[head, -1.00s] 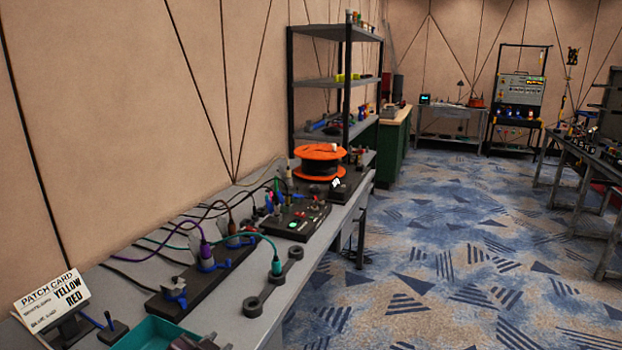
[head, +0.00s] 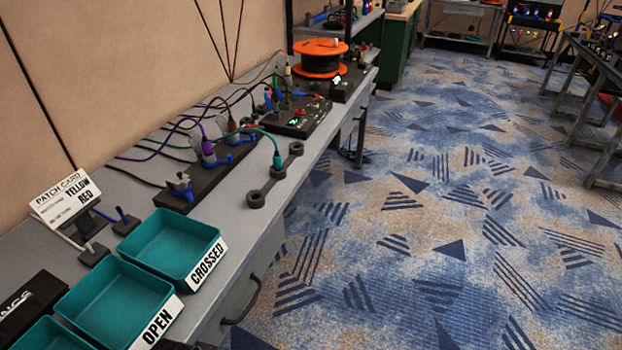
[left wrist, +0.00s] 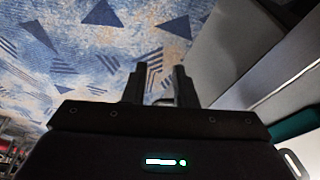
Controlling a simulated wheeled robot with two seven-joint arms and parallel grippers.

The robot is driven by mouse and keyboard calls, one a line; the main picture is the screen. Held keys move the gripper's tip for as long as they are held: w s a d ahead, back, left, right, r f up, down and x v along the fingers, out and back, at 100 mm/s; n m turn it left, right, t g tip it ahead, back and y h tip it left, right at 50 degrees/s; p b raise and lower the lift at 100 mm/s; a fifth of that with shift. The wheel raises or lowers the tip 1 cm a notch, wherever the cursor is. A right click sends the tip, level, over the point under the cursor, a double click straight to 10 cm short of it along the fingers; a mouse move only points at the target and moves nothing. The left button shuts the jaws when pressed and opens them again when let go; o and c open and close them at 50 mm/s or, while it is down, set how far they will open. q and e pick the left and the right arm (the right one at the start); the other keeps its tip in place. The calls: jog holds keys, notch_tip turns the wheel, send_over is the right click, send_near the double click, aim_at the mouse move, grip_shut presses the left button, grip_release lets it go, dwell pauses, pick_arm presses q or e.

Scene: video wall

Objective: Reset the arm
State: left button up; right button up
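My left gripper (left wrist: 158,82) shows in the left wrist view with its two dark fingers apart and nothing seen held between them. Carpet lies beyond the fingertips, and the grey bench side (left wrist: 245,60) is to the right. A dark part at the bottom edge of the head view is too cut off to identify. My right gripper is not in view.
The bench along the left wall holds teal trays marked CROSSED (head: 172,242) and OPEN (head: 112,305), a patch card (head: 66,198), a black strip with plugged cables (head: 205,170) and an orange reel (head: 319,57). A drawer handle (head: 243,302) sticks out. Patterned carpet (head: 430,200) on the right is clear.

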pick_arm(q)
jog(key=s+f+g+p, duration=0.1)
jog(key=s+f+p, duration=0.25)
jog(key=f, duration=1.75)
jog(key=s+a+f, duration=0.2)
jog(key=s+f, duration=0.5)
jog(key=s, duration=0.2)
jog(key=s+a+f+g+p, duration=0.1)
jog(key=s+f, duration=0.6)
jog(key=s, duration=0.3)
jog(key=shift+s+a+f, duration=0.3)
jog(key=shift+a+f, duration=0.05)
jog(key=shift+a, duration=0.05)
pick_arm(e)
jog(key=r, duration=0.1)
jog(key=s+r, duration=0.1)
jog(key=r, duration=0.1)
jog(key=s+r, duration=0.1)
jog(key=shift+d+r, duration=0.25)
